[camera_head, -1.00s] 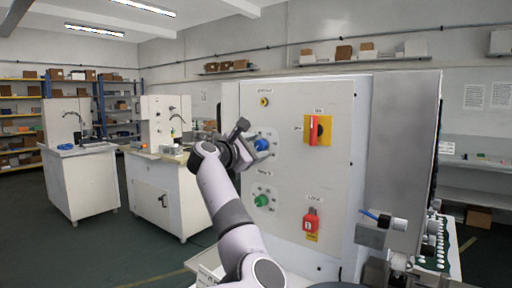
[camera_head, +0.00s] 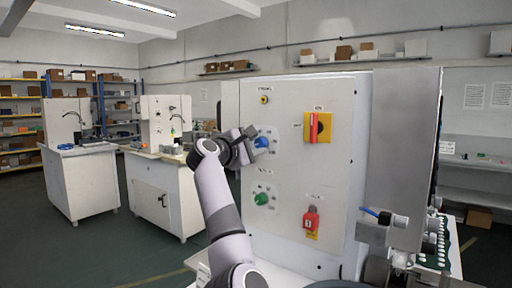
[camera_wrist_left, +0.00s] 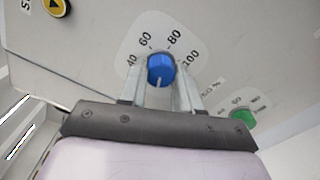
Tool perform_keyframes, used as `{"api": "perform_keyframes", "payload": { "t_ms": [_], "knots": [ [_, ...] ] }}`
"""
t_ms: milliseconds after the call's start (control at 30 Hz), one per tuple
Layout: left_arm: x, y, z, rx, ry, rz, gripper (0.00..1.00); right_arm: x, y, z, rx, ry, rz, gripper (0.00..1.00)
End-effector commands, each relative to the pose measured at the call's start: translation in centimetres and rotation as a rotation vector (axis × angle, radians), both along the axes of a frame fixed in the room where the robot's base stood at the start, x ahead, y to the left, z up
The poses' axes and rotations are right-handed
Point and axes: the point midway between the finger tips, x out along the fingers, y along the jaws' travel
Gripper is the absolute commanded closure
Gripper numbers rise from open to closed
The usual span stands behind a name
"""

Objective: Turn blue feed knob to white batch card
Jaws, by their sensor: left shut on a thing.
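The blue feed knob (camera_head: 262,142) is on the white front panel, above the green knob. I cannot make out a white batch card in either view. My right gripper is not in view.
The panel (camera_head: 284,185) also carries a green knob (camera_head: 262,199), a red handle on a yellow plate (camera_head: 325,127) and a red lockout (camera_head: 310,219). A grey metal side (camera_head: 405,150) stands to the right. White benches (camera_head: 82,185) stand at left, with open floor between.

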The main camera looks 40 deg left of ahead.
Motion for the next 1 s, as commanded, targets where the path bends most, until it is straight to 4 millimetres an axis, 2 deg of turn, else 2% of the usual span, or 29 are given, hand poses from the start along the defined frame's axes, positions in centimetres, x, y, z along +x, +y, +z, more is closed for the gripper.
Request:
{"api": "perform_keyframes", "payload": {
  "t_ms": [1000],
  "knots": [
    [0.02,0.01,-0.12,0.963,0.113,-0.004,0.98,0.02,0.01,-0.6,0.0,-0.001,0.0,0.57]
  ]
}}
